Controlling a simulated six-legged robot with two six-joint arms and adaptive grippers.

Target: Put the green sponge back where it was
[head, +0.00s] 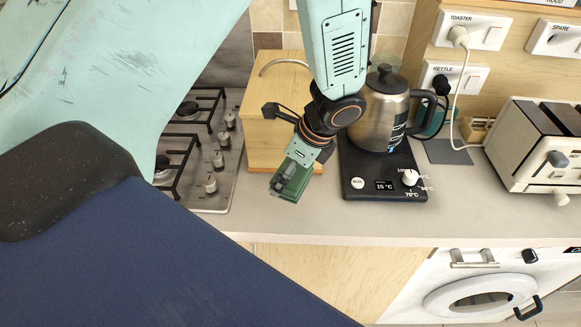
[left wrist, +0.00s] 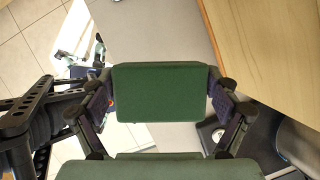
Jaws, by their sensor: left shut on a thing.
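My left gripper (head: 291,180) is shut on the green sponge (head: 283,188) and holds it in front of the wooden box, above the worktop near its front edge. In the left wrist view the sponge (left wrist: 160,92) sits between the two fingers of my left gripper (left wrist: 162,100), its broad green face towards the camera. In the head view the gripper hides much of the sponge. My right gripper is not in view.
A wooden box (head: 256,125) stands behind the gripper. To its right a steel kettle (head: 377,118) stands on a dark base (head: 365,178). A hob (head: 222,185) is left, a toaster (head: 530,150) far right. The worktop front (head: 470,220) is clear.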

